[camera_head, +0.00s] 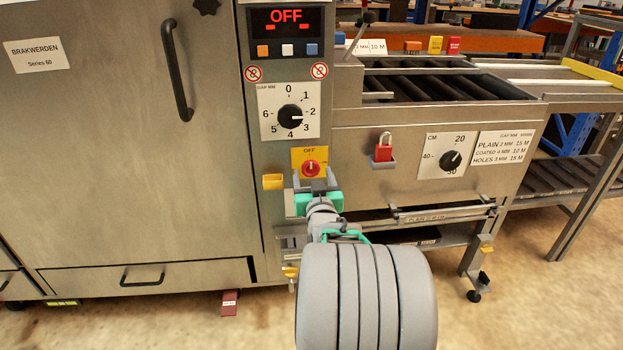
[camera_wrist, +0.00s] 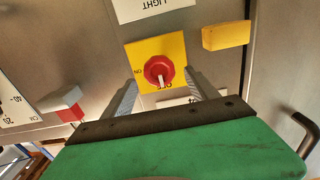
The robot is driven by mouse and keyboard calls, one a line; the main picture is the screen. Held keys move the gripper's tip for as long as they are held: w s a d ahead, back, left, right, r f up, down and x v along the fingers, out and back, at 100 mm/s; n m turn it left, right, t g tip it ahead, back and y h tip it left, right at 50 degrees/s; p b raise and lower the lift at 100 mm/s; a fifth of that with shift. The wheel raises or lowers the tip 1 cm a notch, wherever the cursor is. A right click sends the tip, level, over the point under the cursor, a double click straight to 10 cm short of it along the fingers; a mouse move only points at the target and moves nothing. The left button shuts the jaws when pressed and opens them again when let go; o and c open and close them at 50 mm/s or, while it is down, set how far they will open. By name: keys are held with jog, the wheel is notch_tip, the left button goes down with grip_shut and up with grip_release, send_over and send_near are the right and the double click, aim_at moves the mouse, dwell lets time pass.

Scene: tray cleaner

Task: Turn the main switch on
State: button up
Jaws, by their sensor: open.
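The main switch (camera_head: 310,168) is a red knob on a yellow plate, low on the machine's narrow control panel. In the wrist view, which is upside down, the knob (camera_wrist: 159,70) has a pale pointer aimed at the OFF label; an ON label sits to the left. My gripper (camera_head: 317,184) is in front of the plate, just below the knob in the head view. In the wrist view its grey fingers are open, one on each side of the knob, with nothing visible between them but the switch behind. Whether they touch the knob cannot be told.
The display (camera_head: 286,18) above reads OFF in red. A black dial (camera_head: 290,117) is above the switch, and a yellow block (camera_head: 272,181) protrudes left of it. A red padlock (camera_head: 383,149) and another dial (camera_head: 451,160) are to the right. A large door handle (camera_head: 176,70) stands out at left.

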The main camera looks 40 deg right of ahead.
jog(key=shift+x, duration=0.95)
jog(key=c, duration=1.3)
jog(key=shift+c, duration=0.2)
